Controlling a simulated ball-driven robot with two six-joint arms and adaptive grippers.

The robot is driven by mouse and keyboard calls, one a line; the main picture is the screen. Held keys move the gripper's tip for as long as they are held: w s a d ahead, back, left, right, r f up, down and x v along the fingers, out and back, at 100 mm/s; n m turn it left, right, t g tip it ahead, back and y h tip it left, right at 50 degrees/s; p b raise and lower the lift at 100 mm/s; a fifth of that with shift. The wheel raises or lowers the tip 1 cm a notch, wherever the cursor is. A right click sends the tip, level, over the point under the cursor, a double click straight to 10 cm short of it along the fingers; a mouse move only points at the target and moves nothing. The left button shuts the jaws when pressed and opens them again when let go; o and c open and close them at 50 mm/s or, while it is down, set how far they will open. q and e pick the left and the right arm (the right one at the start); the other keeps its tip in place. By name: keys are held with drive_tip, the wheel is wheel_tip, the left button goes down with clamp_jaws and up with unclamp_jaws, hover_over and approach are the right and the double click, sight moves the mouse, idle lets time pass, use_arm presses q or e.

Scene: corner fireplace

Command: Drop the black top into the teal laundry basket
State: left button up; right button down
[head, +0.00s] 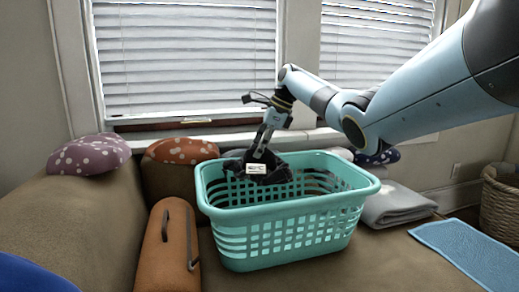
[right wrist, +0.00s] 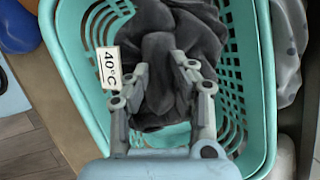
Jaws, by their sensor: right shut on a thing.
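The teal laundry basket (head: 290,215) stands upright on the brown seat in the head view, and its rim and slotted walls frame the right wrist view (right wrist: 262,100). My right gripper (head: 262,150) is over the left part of the basket, fingers pointing down. It is shut on the black top (head: 275,175), a crumpled dark cloth with a white tag reading 40°C. The cloth bunches between the fingers in the right wrist view (right wrist: 165,50). The cloth hangs at the basket's opening; I cannot tell whether it touches the basket floor. My left gripper is not in view.
An orange case (head: 172,250) lies just left of the basket. A grey folded cloth (head: 395,203) is at its right, and a blue mat (head: 470,252) lies further right. Patterned cushions (head: 90,155) line the back. A wicker basket (head: 503,205) stands at the right edge.

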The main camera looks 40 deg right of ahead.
drive_tip(key=c, duration=1.1)
unclamp_jaws()
drive_tip(key=v, duration=1.2)
drive_tip(key=shift+w, duration=0.1)
